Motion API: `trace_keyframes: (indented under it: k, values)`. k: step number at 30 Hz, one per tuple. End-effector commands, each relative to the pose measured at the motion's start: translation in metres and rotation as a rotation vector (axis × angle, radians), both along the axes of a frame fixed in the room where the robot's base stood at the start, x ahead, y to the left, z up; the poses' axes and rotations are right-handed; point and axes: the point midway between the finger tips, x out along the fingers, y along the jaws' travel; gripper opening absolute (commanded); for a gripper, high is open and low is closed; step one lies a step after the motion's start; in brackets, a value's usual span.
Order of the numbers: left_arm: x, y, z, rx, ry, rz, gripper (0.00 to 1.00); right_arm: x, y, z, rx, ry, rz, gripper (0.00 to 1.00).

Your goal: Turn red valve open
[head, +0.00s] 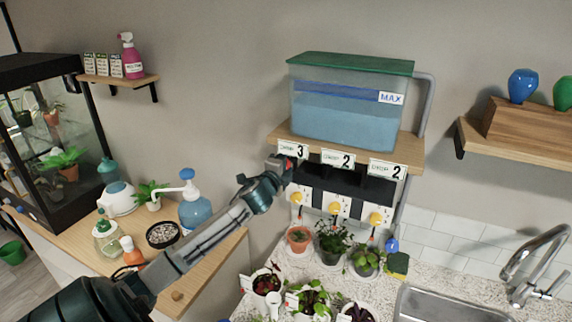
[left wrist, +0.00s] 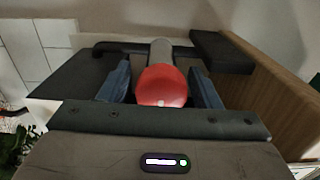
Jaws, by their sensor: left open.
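The red valve (left wrist: 162,86) is a round red knob on a grey stem in the left wrist view. My left gripper (left wrist: 165,84) is open, with one blue-grey jaw on each side of the knob. I cannot tell whether either jaw touches it. In the head view my left gripper (head: 282,165) is at the left end of the tank shelf, by the DROP 3 label (head: 293,149). Its wrist hides most of the valve there; only a small reddish patch shows at the tip. My right gripper is not in view.
A water tank (head: 345,121) with a MAX mark stands on the wooden shelf (head: 410,149). Below hang white dispensers with yellow knobs (head: 335,208). Potted plants (head: 333,240) stand on the counter beneath. A blue pump bottle (head: 194,213) stands close to my left forearm.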

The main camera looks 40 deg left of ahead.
Motion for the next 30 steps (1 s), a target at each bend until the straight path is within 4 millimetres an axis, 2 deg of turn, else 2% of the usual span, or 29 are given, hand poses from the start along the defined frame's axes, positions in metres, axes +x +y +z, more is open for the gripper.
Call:
trace_keyframes:
  k: [5,14,20,30]
  values:
    - [-0.009,-0.002,-0.002,0.003,0.0,-0.001,0.58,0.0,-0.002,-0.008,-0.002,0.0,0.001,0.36]
    - [-0.054,-0.018,-0.005,0.009,0.003,-0.004,0.58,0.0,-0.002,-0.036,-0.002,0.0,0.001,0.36]
    - [-0.079,-0.026,-0.004,0.007,0.003,-0.004,0.58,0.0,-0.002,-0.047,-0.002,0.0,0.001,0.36]
    - [-0.101,-0.032,-0.001,0.004,0.002,0.0,0.58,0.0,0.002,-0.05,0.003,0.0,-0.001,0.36]
